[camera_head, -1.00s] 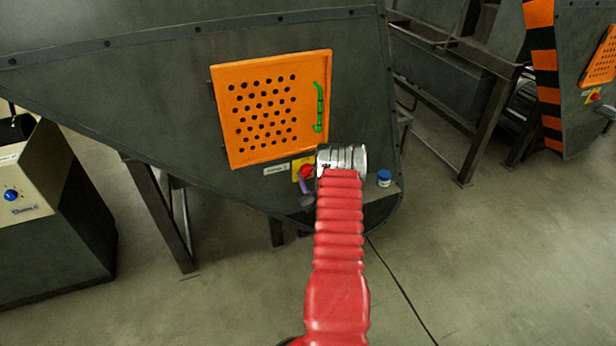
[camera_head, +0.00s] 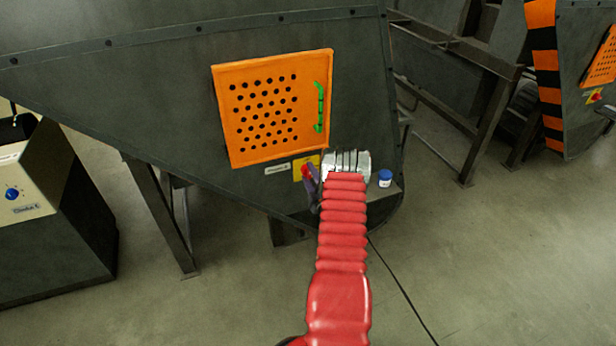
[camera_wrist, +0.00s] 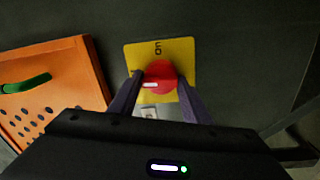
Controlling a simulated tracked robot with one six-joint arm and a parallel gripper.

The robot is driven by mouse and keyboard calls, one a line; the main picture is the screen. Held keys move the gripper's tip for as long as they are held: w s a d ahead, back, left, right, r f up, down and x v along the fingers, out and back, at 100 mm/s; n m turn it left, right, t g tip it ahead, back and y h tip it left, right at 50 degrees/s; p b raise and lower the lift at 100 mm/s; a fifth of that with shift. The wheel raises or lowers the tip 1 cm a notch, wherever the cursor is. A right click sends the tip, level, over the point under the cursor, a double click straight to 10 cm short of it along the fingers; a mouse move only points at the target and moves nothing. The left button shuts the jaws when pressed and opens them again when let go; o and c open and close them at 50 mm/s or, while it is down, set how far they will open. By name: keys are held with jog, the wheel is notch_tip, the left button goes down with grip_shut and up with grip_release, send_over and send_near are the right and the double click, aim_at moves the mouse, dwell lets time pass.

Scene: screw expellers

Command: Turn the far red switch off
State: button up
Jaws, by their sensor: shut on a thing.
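A round red switch (camera_wrist: 161,73) sits on a yellow plate (camera_wrist: 182,50) marked "on" on the dark machine. My gripper (camera_wrist: 160,79) has its two purple fingers on either side of the red knob and is shut on it. A short white mark shows on the knob's lower left. In the head view the red switch (camera_head: 306,171) is partly hidden by my fingers and wrist. Another red switch (camera_head: 596,97) on a yellow plate shows small on the machine at the far right, well away from my gripper.
An orange perforated door (camera_head: 240,151) with a green handle (camera_head: 319,107) is above and left of the switch. A blue-capped jar (camera_head: 385,178) stands on a ledge right of my wrist. A cream control box (camera_head: 20,185) with a blue knob is at the left.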

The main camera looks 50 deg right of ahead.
jog(key=shift+w+a+f+n, duration=0.2)
jog(key=shift+a+f+n, duration=0.15)
jog(key=shift+n, duration=0.35)
jog(key=o, duration=0.8)
jog(key=shift+o, duration=1)
jog(key=shift+s+d+r, duration=0.1)
jog(key=shift+d, duration=0.1)
jog(key=shift+s, duration=0.1)
jog(key=v, duration=1.3)
jog(key=shift+s, duration=0.3)
jog(key=shift+a, duration=0.15)
